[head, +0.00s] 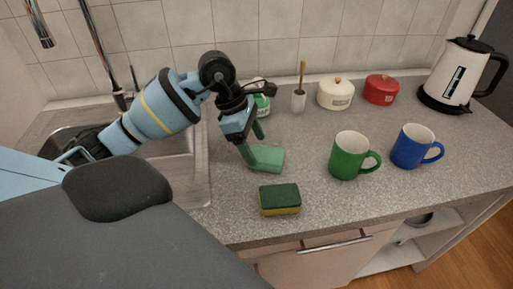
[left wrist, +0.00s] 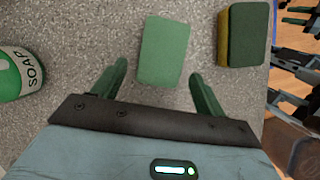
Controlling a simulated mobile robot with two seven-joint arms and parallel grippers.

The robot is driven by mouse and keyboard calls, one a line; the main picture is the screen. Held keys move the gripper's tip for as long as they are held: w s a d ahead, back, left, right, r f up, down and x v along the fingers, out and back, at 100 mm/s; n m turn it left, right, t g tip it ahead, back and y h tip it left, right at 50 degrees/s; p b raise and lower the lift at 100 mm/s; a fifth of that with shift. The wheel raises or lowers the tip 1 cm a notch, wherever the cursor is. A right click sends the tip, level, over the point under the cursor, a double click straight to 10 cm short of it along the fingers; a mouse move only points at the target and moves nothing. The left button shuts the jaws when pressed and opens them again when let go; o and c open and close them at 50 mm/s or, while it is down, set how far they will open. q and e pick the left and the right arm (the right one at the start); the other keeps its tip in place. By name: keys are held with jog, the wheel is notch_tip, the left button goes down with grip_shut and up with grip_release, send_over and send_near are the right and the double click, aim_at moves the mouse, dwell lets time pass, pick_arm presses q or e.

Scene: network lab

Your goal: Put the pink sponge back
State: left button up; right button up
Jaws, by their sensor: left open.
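No pink sponge shows in either view. A plain light green sponge (head: 266,158) lies flat on the grey counter, right of the sink; it also shows in the left wrist view (left wrist: 163,50). A yellow sponge with a dark green top (head: 280,199) lies nearer the counter's front edge and shows at the upper right of the left wrist view (left wrist: 243,35). My left gripper (head: 251,146) is open and empty, with its green fingers close above the light green sponge. In the left wrist view the sponge lies ahead, between the lines of the two fingers. My right gripper is not recognisable.
A soap bottle (head: 263,105) stands behind the left gripper. A green mug (head: 349,155) and a blue mug (head: 411,147) stand to the right. A brush holder (head: 298,101), white pot (head: 335,94), red pot (head: 381,90) and kettle (head: 456,75) line the back. The sink (head: 196,165) is left.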

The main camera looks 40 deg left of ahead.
pick_arm(q)
jog(key=v, duration=1)
jog(key=shift+f, duration=0.1)
